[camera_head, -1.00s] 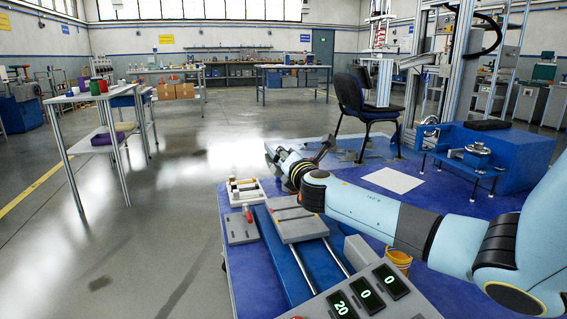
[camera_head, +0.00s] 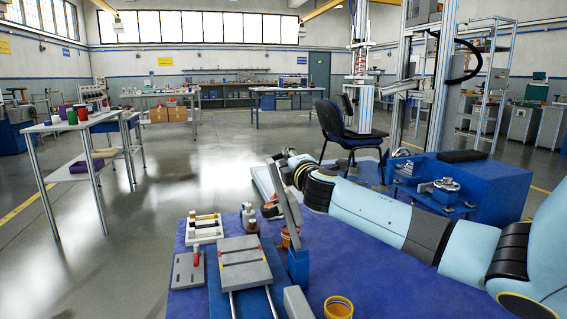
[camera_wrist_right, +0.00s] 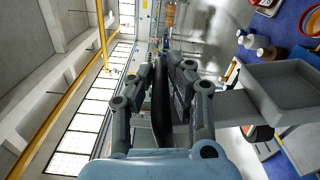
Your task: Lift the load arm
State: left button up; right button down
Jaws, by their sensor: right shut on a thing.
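A grey bar that looks like the load arm (camera_head: 289,210) stands steeply tilted above a blue post (camera_head: 298,266) on the bench, its upper end near my right wrist. My right gripper (camera_wrist_right: 172,78) is shut on a dark, rounded handle (camera_wrist_right: 160,108), which runs between its fingers in the wrist view. In the head view the fingers are largely hidden by my wrist. My left gripper is not in view.
The blue bench top (camera_head: 400,290) holds a grey plate on rails (camera_head: 243,262), a white frame (camera_head: 205,228), small bottles (camera_head: 248,215) and a yellow-rimmed cup (camera_head: 338,308).

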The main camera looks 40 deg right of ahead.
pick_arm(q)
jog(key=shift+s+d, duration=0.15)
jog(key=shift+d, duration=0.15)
pick_arm(e)
jog(key=shift+s+d, duration=0.35)
jog(key=shift+d, duration=0.3)
jog(key=shift+f, duration=0.1)
jog(key=c, duration=1.3)
grip_release()
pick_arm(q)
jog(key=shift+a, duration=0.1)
pick_arm(e)
jog(key=v, duration=1.2)
